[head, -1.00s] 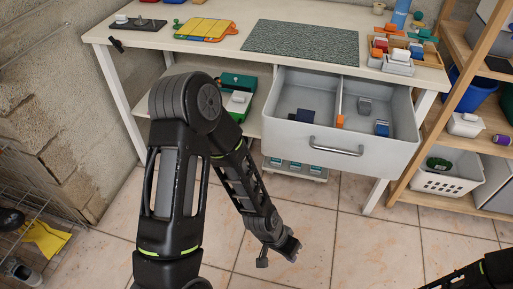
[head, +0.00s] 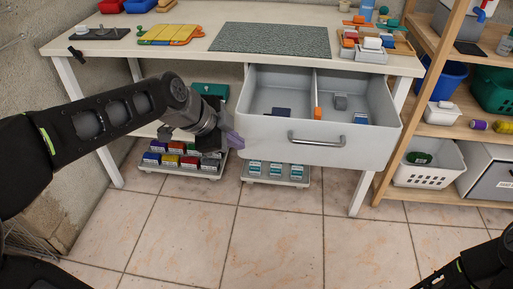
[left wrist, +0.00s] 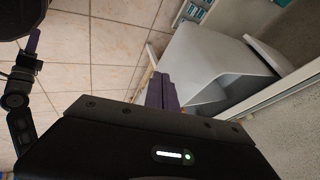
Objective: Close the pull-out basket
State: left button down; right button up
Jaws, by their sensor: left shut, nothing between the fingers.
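The pull-out basket (head: 360,150) is a grey-white drawer under the workbench, pulled out towards me, with a bar handle (head: 316,140) on its front and a divider inside. My left gripper (head: 236,139) has its purple fingers together and empty, at the left corner of the basket's front. Whether the tips touch the basket cannot be told. In the left wrist view the shut fingers (left wrist: 162,92) point at the grey basket (left wrist: 206,60). My right arm shows at the lower right in the head view, but its gripper is out of frame.
The basket holds a few small blocks. The workbench top (head: 200,45) carries a green mat (head: 270,39) and trays. Low trolleys with boxes (head: 180,160) stand underneath. A wooden shelf (head: 440,140) stands close on the right. The tiled floor in front is clear.

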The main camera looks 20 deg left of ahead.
dwell(0.4)
pick_arm(q)
jog(key=b, duration=0.1)
send_near(264, 147)
notch_tip(264, 147, down, 4)
jog(key=s+d, duration=0.2)
jog(key=w, duration=0.4)
jog(key=shift+w+a, duration=0.1)
jog(key=shift+a, duration=0.2)
jog(key=shift+w, duration=0.2)
jog(key=shift+w, duration=0.1)
